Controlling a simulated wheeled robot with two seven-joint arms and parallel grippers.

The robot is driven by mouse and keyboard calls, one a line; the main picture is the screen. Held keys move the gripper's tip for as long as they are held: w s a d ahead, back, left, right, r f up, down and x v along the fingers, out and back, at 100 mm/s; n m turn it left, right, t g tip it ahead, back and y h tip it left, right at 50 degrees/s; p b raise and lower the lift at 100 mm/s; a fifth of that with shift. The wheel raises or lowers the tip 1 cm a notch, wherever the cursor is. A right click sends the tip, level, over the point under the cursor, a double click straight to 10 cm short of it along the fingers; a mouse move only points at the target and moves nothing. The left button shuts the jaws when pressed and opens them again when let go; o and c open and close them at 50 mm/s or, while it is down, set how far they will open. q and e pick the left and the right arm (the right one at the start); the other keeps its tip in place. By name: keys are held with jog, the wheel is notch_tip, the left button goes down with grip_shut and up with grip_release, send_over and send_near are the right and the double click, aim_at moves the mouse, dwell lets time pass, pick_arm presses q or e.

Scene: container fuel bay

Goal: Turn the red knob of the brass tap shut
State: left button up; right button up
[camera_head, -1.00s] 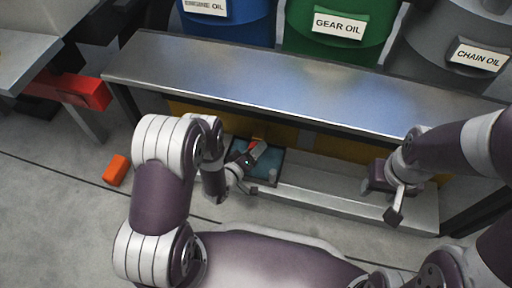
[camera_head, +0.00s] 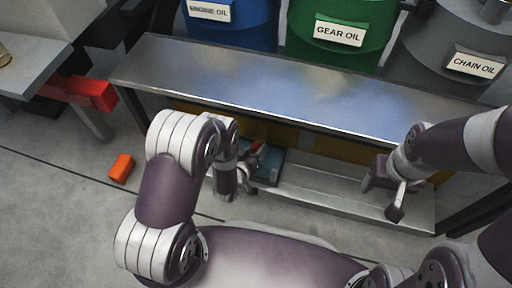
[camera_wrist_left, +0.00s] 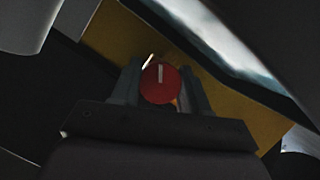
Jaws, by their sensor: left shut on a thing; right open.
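In the left wrist view the red knob (camera_wrist_left: 160,84) is a round disc with a pale line that stands about upright. My left gripper (camera_wrist_left: 161,92) has one finger on each side of it and is shut on it. In the head view my left gripper (camera_head: 252,168) reaches under the metal bench, and a bit of the red knob (camera_head: 258,147) shows there. The brass tap's body is mostly hidden; only a thin yellowish glint shows by the knob. My right gripper (camera_head: 388,192) is open and empty in front of the bench at the right.
The bench top (camera_head: 290,90) lies over my left gripper, with a lower shelf (camera_head: 330,192) beneath. A teal tray (camera_head: 270,170) is on that shelf. Oil drums stand behind. An orange block (camera_head: 120,167) lies on the floor at left.

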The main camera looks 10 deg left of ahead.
pick_arm(q)
jog(key=shift+r+m+y+p, duration=0.1)
jog(key=shift+m+y+p, duration=0.6)
jog(key=shift+m, duration=0.5)
jog(key=shift+m+y, duration=1)
jog(key=shift+m, duration=0.2)
jog(key=o, duration=1.1)
jog(key=shift+c, duration=0.2)
